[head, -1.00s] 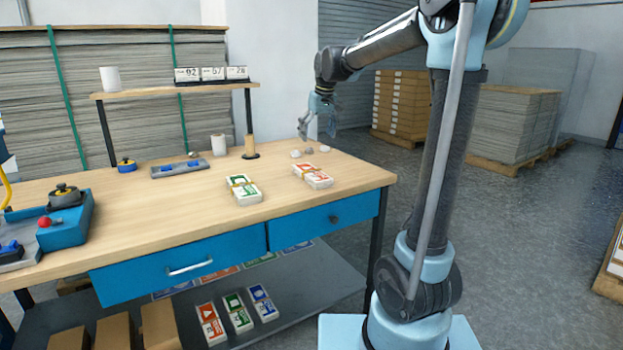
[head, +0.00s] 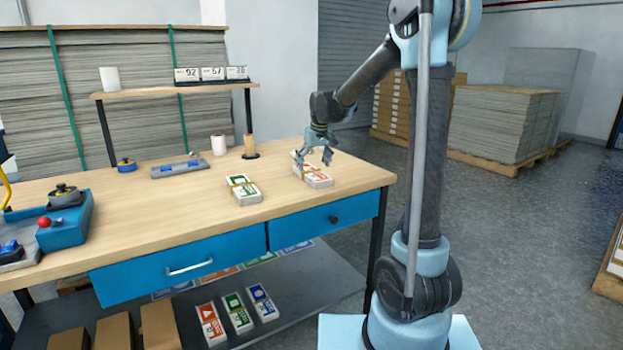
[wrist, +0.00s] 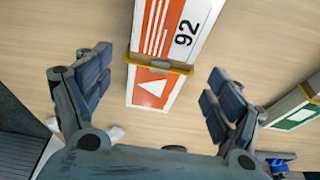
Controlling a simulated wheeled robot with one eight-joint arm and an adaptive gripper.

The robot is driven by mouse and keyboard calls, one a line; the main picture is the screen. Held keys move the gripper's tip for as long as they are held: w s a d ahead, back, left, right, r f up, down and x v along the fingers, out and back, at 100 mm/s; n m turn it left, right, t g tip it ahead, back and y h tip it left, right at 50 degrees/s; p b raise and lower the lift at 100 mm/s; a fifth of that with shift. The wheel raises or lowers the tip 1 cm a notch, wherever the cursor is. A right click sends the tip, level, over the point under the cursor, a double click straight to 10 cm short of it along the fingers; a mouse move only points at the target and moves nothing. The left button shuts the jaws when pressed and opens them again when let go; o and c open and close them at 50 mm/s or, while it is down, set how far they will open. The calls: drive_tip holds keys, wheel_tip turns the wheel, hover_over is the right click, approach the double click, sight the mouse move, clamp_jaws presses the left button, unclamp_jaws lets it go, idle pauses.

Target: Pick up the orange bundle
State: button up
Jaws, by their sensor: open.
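The orange bundle (head: 317,179) lies on the right part of the wooden tabletop, partly hidden behind my gripper in the head view. In the wrist view the orange bundle (wrist: 156,86) shows white and orange labels, a white triangle, the number 92 and a yellow band around it. My gripper (head: 313,164) is above the bundle, pointing down. In the wrist view my gripper (wrist: 150,90) has its fingers spread wide, one on each side of the bundle with gaps, not touching it. It is open and empty.
A green bundle (head: 243,190) lies left of the orange one; part of it shows in the wrist view (wrist: 298,112). A spool post (head: 250,147), a white roll (head: 218,145) and a grey tray (head: 180,168) stand farther back. More bundles lie on the lower shelf.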

sight(312, 172)
drive_tip(key=shift+x, duration=1.8)
drive_tip(key=shift+s, duration=0.1)
drive_tip(key=shift+d, duration=0.1)
drive_tip(key=shift+c, duration=0.2)
drive_tip(key=c, duration=1.3)
drive_tip(key=shift+r, duration=0.1)
